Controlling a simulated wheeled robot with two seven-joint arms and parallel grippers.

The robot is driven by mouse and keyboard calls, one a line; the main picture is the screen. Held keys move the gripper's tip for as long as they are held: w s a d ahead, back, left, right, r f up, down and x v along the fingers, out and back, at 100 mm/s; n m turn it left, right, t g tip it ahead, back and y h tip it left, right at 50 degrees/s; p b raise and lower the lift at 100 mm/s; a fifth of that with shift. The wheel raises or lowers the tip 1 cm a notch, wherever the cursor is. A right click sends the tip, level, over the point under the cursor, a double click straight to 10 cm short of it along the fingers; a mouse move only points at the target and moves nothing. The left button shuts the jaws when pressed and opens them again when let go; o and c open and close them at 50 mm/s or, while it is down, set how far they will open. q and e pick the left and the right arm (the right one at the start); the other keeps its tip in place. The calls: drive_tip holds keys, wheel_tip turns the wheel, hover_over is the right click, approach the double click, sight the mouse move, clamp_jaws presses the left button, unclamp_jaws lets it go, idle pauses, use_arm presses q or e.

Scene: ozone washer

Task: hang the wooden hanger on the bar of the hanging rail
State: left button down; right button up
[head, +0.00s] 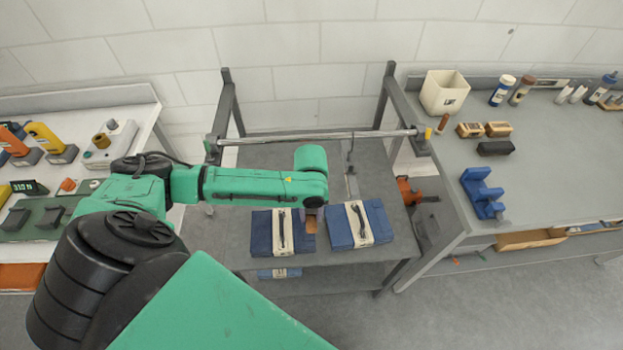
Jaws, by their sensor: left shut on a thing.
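The hanging rail's bar (320,136) is a thin metallic rod that runs across the middle of the head view between two dark grey posts. My left arm comes in from the left, in front of the bar. My left gripper (311,211) points down below the bar and is mostly hidden by the green wrist. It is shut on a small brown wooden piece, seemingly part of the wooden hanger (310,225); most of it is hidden. The piece is apart from the bar in the picture. My right gripper is not in view.
A dark hook-like item (350,154) hangs at the bar. Blue folded bundles with cream bands (281,232) (358,224) lie on the grey shelf below. A cluttered bench (540,130) stands right, another table (140,97) left. The bar's right half is clear of my arm.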

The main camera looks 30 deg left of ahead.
use_arm(q)
drive_tip(key=w+a+b, duration=0.1)
drive_tip(key=w, duration=0.1)
drive_tip(key=w+a+b, duration=0.1)
drive_tip(key=b, duration=0.1)
drive_tip(key=w+a+b, duration=0.1)
drive_tip(key=w+a, duration=0.1)
drive_tip(key=shift+w+f+b, duration=0.2)
drive_tip(key=shift+w+b, duration=0.1)
drive_tip(key=shift+b, duration=0.05)
drive_tip(key=w+a+b, duration=0.1)
drive_tip(key=w+b, duration=0.1)
drive_tip(key=w+a+b, duration=0.2)
drive_tip(key=shift+b, duration=0.35)
drive_tip(key=shift+s+f+b, duration=0.1)
drive_tip(key=shift+f+b, duration=0.2)
drive_tip(key=shift+f, duration=0.9)
drive_tip(key=shift+c, duration=2.2)
unclamp_jaws()
drive_tip(key=shift+r, duration=0.1)
